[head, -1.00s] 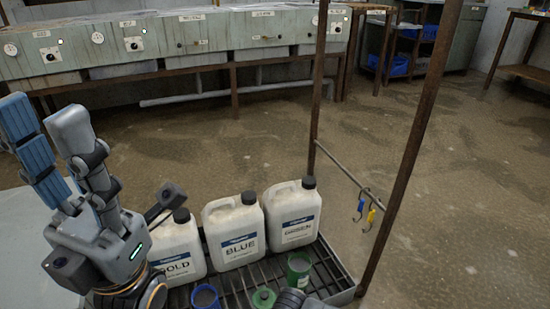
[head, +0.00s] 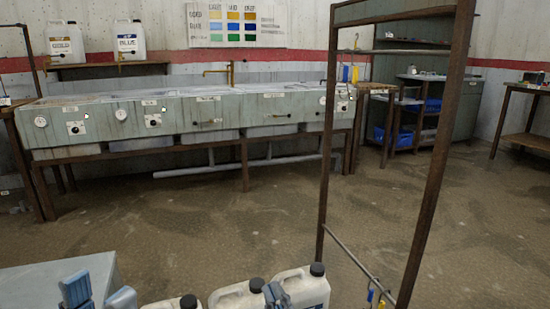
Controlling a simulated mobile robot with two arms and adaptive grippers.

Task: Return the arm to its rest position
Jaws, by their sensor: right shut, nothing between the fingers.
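My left gripper (head: 98,293) shows at the bottom left of the head view, only its two blue-grey fingers in frame, spread apart with nothing visible between them. My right gripper (head: 276,295) shows at the bottom centre, its fingertips shut and empty, in front of the white jugs. The rest of both arms is below the frame.
Three white jugs with black caps, one of them at the right (head: 302,287), stand along the bottom edge. A rusty frame (head: 438,150) with a low rail (head: 350,256) rises at right. A long sink bench (head: 200,120) stands behind. The floor between is clear.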

